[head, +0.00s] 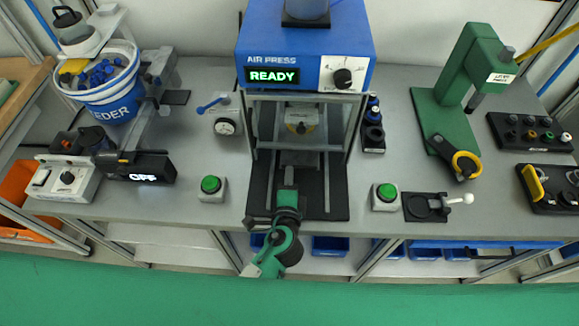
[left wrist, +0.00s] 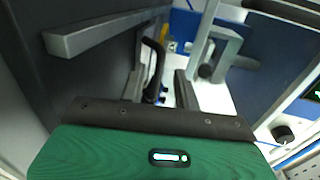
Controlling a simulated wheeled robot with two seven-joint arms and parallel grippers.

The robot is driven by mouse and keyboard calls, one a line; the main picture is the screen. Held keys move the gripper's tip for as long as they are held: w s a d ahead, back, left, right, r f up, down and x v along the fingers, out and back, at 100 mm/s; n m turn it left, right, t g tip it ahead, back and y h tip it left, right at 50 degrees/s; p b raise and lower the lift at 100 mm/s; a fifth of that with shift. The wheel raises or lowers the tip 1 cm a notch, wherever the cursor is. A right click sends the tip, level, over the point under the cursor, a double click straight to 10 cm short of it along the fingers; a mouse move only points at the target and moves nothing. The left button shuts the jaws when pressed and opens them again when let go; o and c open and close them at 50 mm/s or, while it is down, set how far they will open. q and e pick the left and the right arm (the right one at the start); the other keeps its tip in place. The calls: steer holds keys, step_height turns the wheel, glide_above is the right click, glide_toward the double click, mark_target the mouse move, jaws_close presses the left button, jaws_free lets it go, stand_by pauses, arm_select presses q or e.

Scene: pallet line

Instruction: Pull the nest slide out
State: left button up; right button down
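The air press (head: 305,45) stands at the centre of the bench, with a lit READY sign. The nest slide (head: 300,158) sits in its lower opening, between rails on a dark base plate. A round nest piece (head: 300,124) shows further in. My left gripper (head: 289,178) is at the slide's front edge, its arm coming from below. In the left wrist view, its two fingers (left wrist: 160,88) stand apart with a black bow-shaped handle (left wrist: 153,65) near the left one. I see no clear contact with it. The gripper hides the handle in the head view. My right gripper is not in view.
Green push buttons (head: 211,185) and (head: 385,193) flank the base plate. A feeder bowl (head: 105,85) is at the left, a green lever press (head: 465,90) at the right.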

arm_select(q)
steer(key=shift+p+x, duration=0.3)
steer(key=shift+x, duration=1.5)
jaws_close()
